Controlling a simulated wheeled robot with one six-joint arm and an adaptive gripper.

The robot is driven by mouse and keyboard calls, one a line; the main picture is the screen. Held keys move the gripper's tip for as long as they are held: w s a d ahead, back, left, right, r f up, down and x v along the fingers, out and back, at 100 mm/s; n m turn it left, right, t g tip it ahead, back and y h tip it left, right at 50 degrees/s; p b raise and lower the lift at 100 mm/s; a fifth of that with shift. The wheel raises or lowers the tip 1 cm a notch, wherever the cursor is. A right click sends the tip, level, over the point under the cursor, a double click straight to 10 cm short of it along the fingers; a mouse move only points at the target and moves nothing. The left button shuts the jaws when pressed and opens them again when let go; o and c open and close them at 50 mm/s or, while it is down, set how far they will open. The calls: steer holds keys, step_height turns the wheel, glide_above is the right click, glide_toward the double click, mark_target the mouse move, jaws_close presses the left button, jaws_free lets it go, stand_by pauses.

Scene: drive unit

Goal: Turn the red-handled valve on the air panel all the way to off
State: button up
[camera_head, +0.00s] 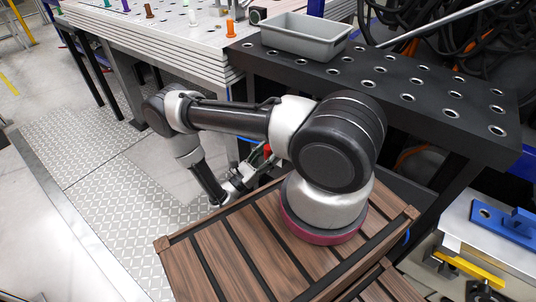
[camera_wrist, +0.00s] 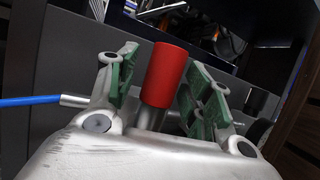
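The red valve handle (camera_wrist: 165,75) is a red cylinder on a metal stem in the wrist view. It stands between the two green-padded fingers of my gripper (camera_wrist: 160,85). In the head view, a small bit of red (camera_head: 267,149) shows just beyond my gripper (camera_head: 240,178), under the dark bench. My arm hides most of the air panel there. The valve body is hidden behind the gripper in the wrist view.
A blue hose (camera_wrist: 30,100) with a metal fitting runs in from the left in the wrist view. The dark perforated bench (camera_head: 420,95) with a grey tray (camera_head: 305,36) stands above and right of the handle. Patterned floor (camera_head: 110,200) lies open to the left.

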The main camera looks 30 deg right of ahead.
steer(key=v, duration=1.2)
steer(key=shift+a, duration=0.1)
